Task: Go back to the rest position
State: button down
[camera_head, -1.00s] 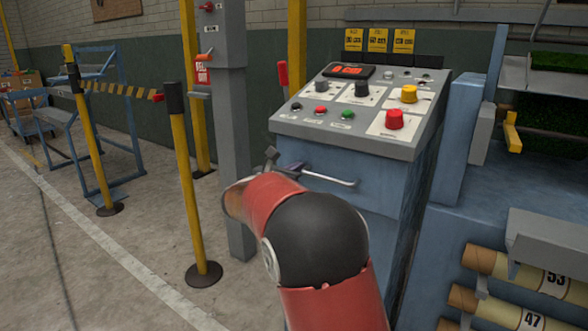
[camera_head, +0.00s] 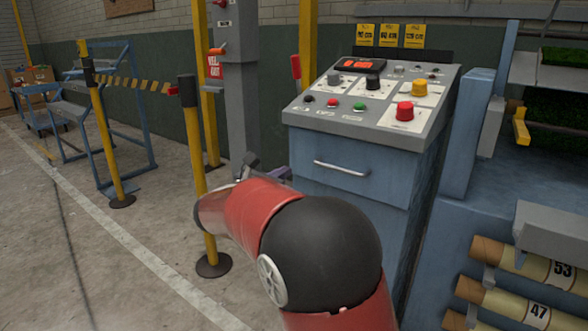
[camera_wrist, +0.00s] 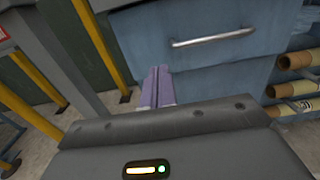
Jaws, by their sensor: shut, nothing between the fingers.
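My gripper (camera_wrist: 156,88) shows in the wrist view as two purple-grey fingers lying side by side, shut with nothing between them. They point toward the blue-grey cabinet front, below and left of its metal drawer handle (camera_wrist: 212,38). In the head view my red and black arm reaches up and left, and the gripper is mostly hidden behind it, with a bit of purple showing. The control console (camera_head: 365,105) stands just right of the gripper, with its drawer handle (camera_head: 341,168) clear of the fingers. I cannot tell the exact gap to the cabinet.
Yellow posts with a striped barrier tape (camera_head: 140,84) stand at the left. A grey column (camera_head: 238,95) rises behind my gripper. Rolls with labels (camera_head: 540,275) lie on a rack at the right. Open floor (camera_head: 60,230) spreads at the lower left.

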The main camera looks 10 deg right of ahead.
jog(key=s+d+f+m+g+y, duration=0.2)
jog(key=s+d+m+g, duration=0.15)
jog(key=s+m, duration=0.45)
jog(key=s+d+f+m+g+y, duration=0.3)
jog(key=s+d+m, duration=0.15)
jog(key=s, duration=0.75)
jog(key=s+a+f+m+y, duration=0.3)
jog(key=s+m, duration=0.3)
jog(key=s, duration=0.2)
jog(key=s+a+f+m+y, duration=0.3)
jog(key=s+a+m+y, duration=0.1)
jog(key=s+m, duration=0.3)
jog(key=shift+s+y, duration=0.65)
jog(key=shift+y, duration=0.25)
jog(key=shift+m+t, duration=0.25)
